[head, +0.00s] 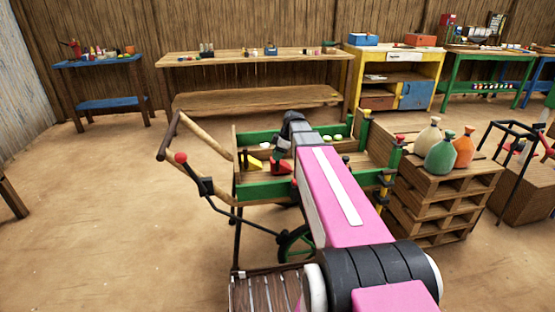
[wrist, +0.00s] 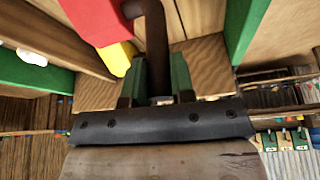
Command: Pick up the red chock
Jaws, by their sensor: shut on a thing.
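The red chock (head: 281,167) is a red block inside the wooden cart, near its left end. In the wrist view the red chock (wrist: 92,18) is at the upper left, with a dark brown bent handle (wrist: 156,40) at its side. My gripper (wrist: 157,80) has its two green-grey fingers shut on that handle. In the head view the fingers are hidden by my pink arm and dark wrist. I cannot tell whether the chock touches the cart floor.
A yellow piece (head: 254,163) lies left of the chock; it shows beside it in the wrist view (wrist: 117,58). The cart's green rail (head: 262,190) runs along the front. A crate stack (head: 440,185) with several sacks stands right. Open floor lies left.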

